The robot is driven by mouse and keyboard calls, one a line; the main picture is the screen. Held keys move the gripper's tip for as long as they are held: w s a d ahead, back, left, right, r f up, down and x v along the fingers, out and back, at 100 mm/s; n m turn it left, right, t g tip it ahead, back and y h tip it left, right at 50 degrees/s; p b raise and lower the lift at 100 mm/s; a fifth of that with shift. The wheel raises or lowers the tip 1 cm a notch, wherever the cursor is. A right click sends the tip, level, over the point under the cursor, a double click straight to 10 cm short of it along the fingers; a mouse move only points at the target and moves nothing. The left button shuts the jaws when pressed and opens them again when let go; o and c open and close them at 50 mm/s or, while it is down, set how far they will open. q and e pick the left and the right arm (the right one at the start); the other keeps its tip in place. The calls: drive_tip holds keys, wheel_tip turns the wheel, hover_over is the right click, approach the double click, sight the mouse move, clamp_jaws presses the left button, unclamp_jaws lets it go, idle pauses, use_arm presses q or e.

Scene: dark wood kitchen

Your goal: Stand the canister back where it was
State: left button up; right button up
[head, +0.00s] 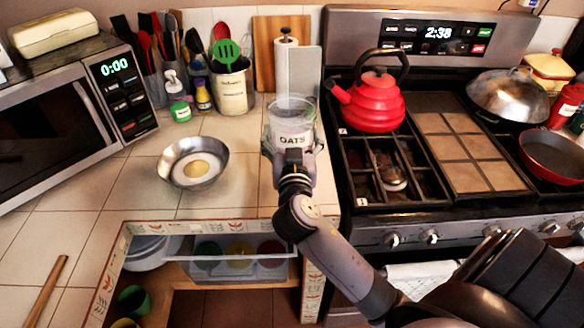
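The canister (292,119) is clear with a pale OATS label, and it is upright near the back right of the tiled counter, beside the stove. My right gripper (292,147) comes from the lower right, with its fingers on both sides of the canister's lower part. It appears shut on it. The gripper hides the canister's base, so I cannot tell whether it touches the counter. My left gripper is not in view.
A metal bowl (193,163) stands to the left on the counter. Behind are a utensil crock (232,88), a paper towel roll (286,60) and a cutting board (264,42). A red kettle (372,105) stands on the stove. An open clear drawer (230,245) is below the counter.

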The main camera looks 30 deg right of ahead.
wheel_tip(320, 180, down, 6)
drive_tip(key=shift+r, duration=0.1)
drive_tip(key=shift+f+b, duration=0.3)
drive_tip(key=shift+f, duration=1.35)
drive_tip(key=shift+f, duration=0.2)
drive_tip(key=o, duration=1.2)
drive_tip(key=shift+f+b, duration=0.1)
drive_tip(key=shift+b, duration=0.2)
drive_tip(key=o, duration=0.5)
drive_tip(key=shift+c, duration=0.2)
